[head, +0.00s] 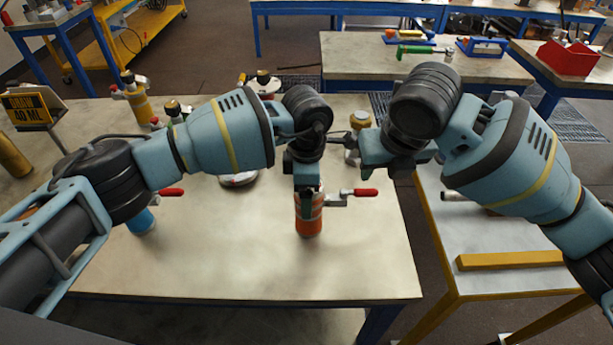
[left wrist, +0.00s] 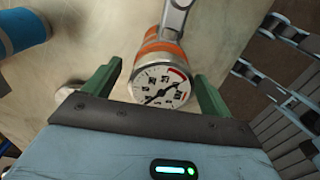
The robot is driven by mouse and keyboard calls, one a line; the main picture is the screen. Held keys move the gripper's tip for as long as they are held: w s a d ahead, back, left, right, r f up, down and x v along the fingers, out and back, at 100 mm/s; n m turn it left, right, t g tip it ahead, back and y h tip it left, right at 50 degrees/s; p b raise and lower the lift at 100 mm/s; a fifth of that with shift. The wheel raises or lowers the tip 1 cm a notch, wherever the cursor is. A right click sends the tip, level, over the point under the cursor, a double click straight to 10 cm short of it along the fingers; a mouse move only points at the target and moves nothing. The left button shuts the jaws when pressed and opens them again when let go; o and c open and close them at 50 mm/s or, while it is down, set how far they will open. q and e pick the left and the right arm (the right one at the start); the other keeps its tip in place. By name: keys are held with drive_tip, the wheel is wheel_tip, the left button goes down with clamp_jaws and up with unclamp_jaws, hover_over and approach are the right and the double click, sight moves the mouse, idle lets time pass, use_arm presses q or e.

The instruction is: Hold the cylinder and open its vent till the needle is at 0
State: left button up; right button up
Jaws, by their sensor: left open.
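An orange cylinder with pale bands (head: 309,222) stands upright on the table; its red-tipped lever (head: 364,192) sticks out to the right. In the left wrist view its round white gauge (left wrist: 160,86) faces the camera. The dark needle slants toward the lower left; I cannot read its value surely. My left gripper (head: 308,187) points down over the cylinder's top. Its green fingers stand apart on either side of the gauge (left wrist: 157,72), with gaps.
A blue cylinder (head: 141,220) with a red lever stands left, partly behind my left arm. A brass-topped vessel (head: 360,121) is behind my right gripper. A yellow-and-black sign (head: 28,108) stands far left. The table's front right is clear; a side bench (head: 500,232) lies right.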

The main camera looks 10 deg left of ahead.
use_arm(q)
drive_tip(key=shift+f, duration=1.6)
drive_tip(key=c, duration=1.5)
